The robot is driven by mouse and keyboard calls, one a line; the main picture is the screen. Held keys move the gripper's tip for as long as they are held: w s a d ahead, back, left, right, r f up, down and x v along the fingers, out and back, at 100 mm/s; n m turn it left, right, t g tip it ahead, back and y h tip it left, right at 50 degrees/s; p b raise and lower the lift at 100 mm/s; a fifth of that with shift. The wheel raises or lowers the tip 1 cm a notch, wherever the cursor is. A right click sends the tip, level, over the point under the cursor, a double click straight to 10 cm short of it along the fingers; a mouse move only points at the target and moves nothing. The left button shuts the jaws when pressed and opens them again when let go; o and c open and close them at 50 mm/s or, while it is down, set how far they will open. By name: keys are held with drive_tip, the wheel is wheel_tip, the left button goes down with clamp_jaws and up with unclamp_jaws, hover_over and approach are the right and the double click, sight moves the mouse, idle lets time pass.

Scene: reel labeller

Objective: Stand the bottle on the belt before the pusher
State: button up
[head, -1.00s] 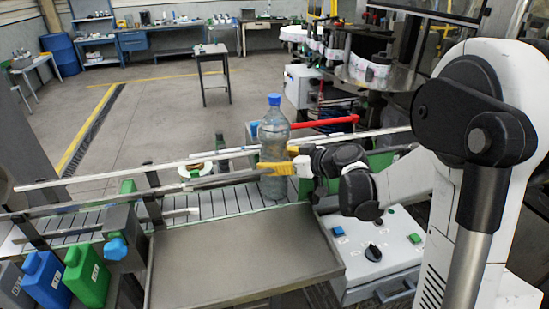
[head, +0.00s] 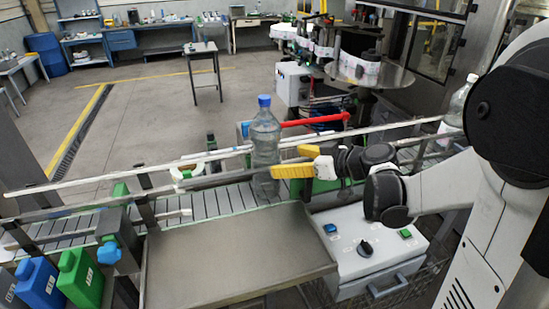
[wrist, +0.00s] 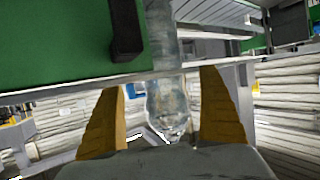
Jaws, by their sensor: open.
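The clear bottle with a blue cap (head: 265,150) stands upright on the slatted belt (head: 225,201), between the guide rails. My gripper (head: 296,161) is at the bottle's right side, with yellow fingers open. In the wrist view the bottle (wrist: 166,95) shows between the two spread fingers (wrist: 163,115), with a gap visible on each side. The red bar (head: 315,121) that may be the pusher lies behind and to the right of the bottle; I cannot tell for certain that it is the pusher.
A grey tray (head: 235,262) lies in front of the belt. A white control box (head: 375,250) with buttons and a knob stands right of it. Another clear bottle (head: 458,105) stands farther right, near my arm. Blue and green jugs (head: 80,278) stand at lower left.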

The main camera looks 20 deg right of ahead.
drive_tip(key=s+a+m+g+h, duration=0.2)
drive_tip(key=s+m+h, duration=0.1)
drive_tip(key=s, duration=0.8)
drive_tip(key=s+a+f+m+g+h, duration=0.1)
drive_tip(key=s+a+m+g+h, duration=0.1)
drive_tip(key=s, duration=1)
drive_tip(key=shift+a+m+h, duration=0.3)
drive_tip(key=shift+m+h, duration=0.6)
drive_tip(key=shift+h, duration=0.3)
drive_tip(key=shift+w, duration=0.1)
